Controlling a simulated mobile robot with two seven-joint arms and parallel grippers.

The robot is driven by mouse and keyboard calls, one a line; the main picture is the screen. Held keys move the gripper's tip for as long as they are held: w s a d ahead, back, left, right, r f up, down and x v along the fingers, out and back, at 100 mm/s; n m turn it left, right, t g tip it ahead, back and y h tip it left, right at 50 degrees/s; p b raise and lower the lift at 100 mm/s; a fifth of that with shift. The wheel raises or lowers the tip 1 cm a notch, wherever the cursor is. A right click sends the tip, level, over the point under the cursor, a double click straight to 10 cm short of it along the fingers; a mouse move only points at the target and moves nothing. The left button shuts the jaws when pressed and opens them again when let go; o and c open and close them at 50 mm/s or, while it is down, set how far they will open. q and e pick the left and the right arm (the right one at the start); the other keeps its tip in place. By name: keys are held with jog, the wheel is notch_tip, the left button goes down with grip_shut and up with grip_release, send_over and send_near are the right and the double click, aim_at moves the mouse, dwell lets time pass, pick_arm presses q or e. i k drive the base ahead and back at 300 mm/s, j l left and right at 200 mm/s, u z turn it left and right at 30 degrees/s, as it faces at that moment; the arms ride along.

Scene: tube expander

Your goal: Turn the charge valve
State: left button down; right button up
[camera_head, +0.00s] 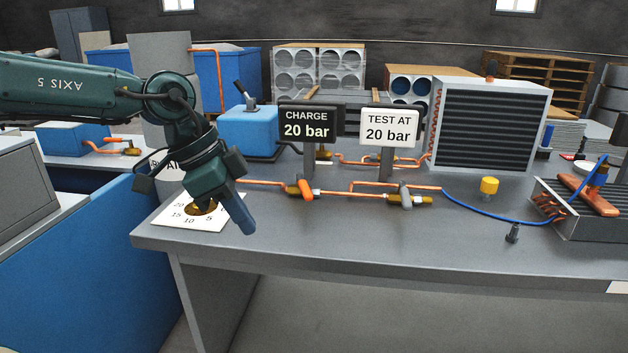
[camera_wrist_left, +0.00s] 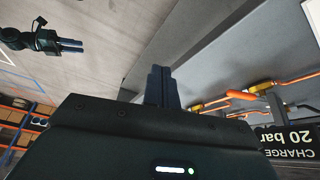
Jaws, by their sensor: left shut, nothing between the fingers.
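An orange-handled brass valve (camera_head: 301,189) sits in the copper line below the black "CHARGE 20 bar" sign (camera_head: 310,124). In the left wrist view its orange handle (camera_wrist_left: 241,95) is right of my fingers, and the sign (camera_wrist_left: 290,139) appears upside down. My left gripper (camera_head: 243,222) is shut and empty, pointing down near the bench's front edge, left of the valve and apart from it. Its closed fingers also show in the left wrist view (camera_wrist_left: 161,84). What looks like my right gripper (camera_wrist_left: 72,45) is far off at the upper left there; its finger gap is unclear.
A numbered dial plate (camera_head: 184,222) with a brass knob lies partly behind my left gripper. A grey-handled valve (camera_head: 406,195) stands below the white "TEST AT 20 bar" sign (camera_head: 389,129). A yellow cap (camera_head: 489,186) and blue hose (camera_head: 470,211) are further right. The front bench middle is clear.

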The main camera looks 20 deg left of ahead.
aim_at(305, 190)
jog(key=i, duration=1)
